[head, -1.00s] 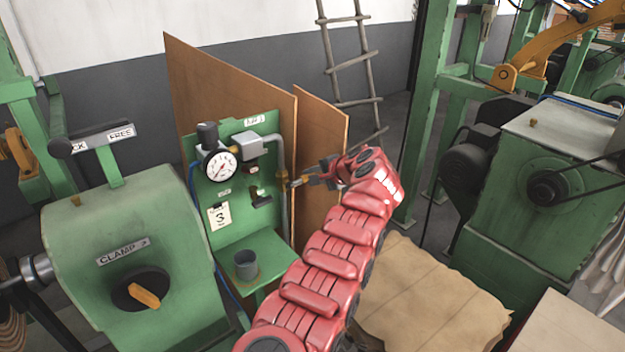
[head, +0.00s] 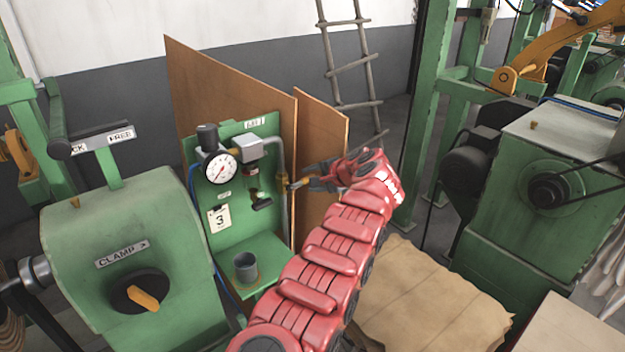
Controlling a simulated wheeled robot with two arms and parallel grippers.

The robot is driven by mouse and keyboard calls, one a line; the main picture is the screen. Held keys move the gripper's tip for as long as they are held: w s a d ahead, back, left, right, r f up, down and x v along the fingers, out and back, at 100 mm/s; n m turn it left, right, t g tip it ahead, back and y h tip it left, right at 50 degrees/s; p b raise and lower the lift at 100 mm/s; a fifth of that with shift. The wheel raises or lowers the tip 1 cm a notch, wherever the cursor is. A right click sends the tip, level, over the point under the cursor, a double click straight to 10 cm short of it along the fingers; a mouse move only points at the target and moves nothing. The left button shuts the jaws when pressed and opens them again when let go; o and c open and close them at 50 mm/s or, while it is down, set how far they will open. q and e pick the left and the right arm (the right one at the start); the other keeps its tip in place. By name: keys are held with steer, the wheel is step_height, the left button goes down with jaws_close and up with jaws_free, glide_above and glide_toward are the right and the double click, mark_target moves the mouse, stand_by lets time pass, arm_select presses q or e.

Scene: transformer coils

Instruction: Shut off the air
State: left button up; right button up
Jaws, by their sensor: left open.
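A green air panel (head: 232,140) stands left of centre, with a round white pressure gauge (head: 220,167), a black-topped regulator (head: 207,137) and a grey pipe (head: 283,155) running down its right edge. A small brass valve (head: 283,181) sits on that pipe. Its handle is too small to make out clearly. My left gripper (head: 309,183) is open, just right of the valve and pointing left at it. I cannot tell whether its fingers touch the valve or reach around its handle. My right gripper is out of view.
Brown boards (head: 322,150) stand behind the panel, close to my gripper. A grey cup (head: 246,266) stands on the panel's green shelf (head: 268,250). A green clamp machine (head: 130,250) is at the left. Brown sheeting (head: 430,300) lies at the lower right, beside a green motor unit (head: 540,190).

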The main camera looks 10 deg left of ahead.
arm_select(q)
steer(key=shift+d, duration=0.1)
steer(key=b+v, duration=0.5)
steer(key=v, duration=1.2)
steer(key=shift+s+r, duration=0.15)
